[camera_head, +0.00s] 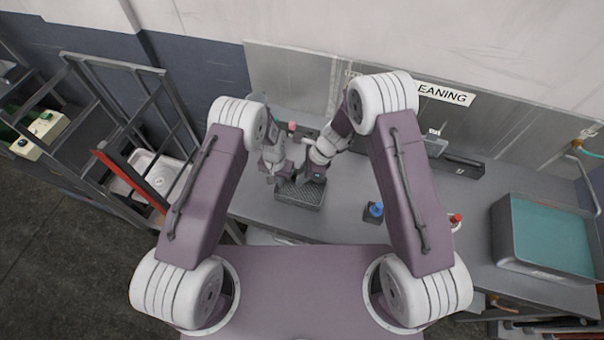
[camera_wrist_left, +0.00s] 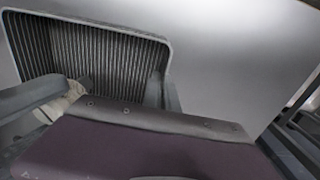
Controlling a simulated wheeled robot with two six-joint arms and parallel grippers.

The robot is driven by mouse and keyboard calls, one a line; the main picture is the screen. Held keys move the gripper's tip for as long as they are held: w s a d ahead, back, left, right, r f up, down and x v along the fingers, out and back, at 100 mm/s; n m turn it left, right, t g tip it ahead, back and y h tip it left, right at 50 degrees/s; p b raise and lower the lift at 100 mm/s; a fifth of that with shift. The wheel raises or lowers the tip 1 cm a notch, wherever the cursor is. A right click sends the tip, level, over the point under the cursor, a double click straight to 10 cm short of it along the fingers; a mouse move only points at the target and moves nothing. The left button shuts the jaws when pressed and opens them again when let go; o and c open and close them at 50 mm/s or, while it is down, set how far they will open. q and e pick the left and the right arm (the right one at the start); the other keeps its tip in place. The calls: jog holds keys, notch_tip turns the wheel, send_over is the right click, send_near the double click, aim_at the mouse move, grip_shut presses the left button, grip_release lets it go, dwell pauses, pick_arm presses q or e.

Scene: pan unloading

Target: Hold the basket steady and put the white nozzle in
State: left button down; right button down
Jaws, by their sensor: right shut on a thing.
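The dark grey basket (camera_head: 300,196) with a ribbed inside lies on the grey table in front of me. In the left wrist view the basket's ribbed inside (camera_wrist_left: 95,45) fills the upper left. My left gripper (camera_head: 276,177) is low at the basket's left side; in its own wrist view its grey fingers stand apart. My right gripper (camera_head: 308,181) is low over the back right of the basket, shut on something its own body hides. A small off-white ribbed piece (camera_wrist_left: 62,104), perhaps the white nozzle, shows at the basket's near edge in the left wrist view, partly covered.
A blue-topped piece (camera_head: 375,210) and a red-topped piece (camera_head: 455,219) stand right of the basket. A teal-lined sink or tub (camera_head: 510,240) is at the far right. A metal rack (camera_head: 150,105) stands at left. The table between basket and blue piece is clear.

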jog(key=shift+f, duration=1.2)
jog(key=c, duration=1.2)
grip_release()
jog(key=v, duration=1.2)
